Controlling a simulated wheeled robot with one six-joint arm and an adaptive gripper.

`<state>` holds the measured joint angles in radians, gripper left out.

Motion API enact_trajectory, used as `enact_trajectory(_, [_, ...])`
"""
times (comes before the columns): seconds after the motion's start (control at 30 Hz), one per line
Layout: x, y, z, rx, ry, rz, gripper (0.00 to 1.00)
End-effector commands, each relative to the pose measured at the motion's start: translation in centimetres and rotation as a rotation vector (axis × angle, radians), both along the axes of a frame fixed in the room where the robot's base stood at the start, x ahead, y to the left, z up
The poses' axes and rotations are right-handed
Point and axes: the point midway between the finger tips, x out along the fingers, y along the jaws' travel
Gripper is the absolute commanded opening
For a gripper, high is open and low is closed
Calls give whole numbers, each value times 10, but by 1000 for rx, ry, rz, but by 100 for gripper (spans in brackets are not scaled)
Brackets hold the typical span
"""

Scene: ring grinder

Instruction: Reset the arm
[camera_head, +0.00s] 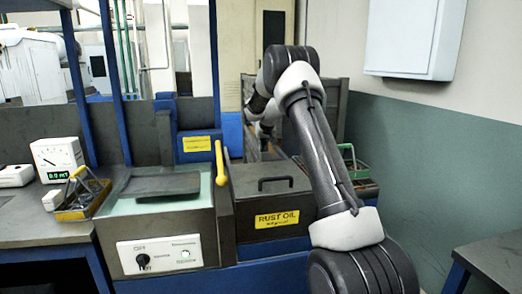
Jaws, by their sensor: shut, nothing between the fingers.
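My arm rises from the lower right of the picture and bends at an elbow near the top centre. Its far part drops away behind the elbow, toward the back of the machine. A few grey and white wrist parts show there. My gripper is not visible; the arm itself and the machine hide that area. I see nothing held.
The machine has a control panel (160,255), a yellow lever (220,163) and a rust oil box (270,205) with a handle. A tool tray (82,195) and a gauge (58,158) stand on the left bench. A white wall cabinet (410,38) hangs at upper right.

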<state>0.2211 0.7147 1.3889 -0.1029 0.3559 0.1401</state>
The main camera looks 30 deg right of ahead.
Motion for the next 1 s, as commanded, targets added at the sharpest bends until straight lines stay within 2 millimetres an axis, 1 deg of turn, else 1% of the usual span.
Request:
enact_trajectory(0.03, [-4,1,5,0,-1,0,0])
enact_trajectory(0.1, [-7,2,9,0,0,0,0])
enact_trajectory(0.37, [-12,5,17,0,0,1,0])
enact_trajectory(0.47, [-27,15,36,0,8,10,0])
enact_trajectory(0.53, [-49,28,60,2,20,22,0])
enact_trajectory(0.57, [-62,35,71,3,29,28,0])
enact_trajectory(0.6, [-81,45,88,5,39,38,0])
enact_trajectory(0.67, [-115,62,110,8,60,53,0])
enact_trajectory(0.7, [-138,72,123,10,74,64,0])
enact_trajectory(0.77, [-175,87,139,13,95,81,0])
enact_trajectory(0.8, [-200,97,149,15,109,92,0])
enact_trajectory(0.87, [-239,110,160,18,129,109,0])
enact_trajectory(0.9, [-266,119,165,21,142,121,0])
enact_trajectory(0.97, [-306,131,170,24,162,138,0])
enact_trajectory(1.0, [-333,138,171,27,175,151,0])
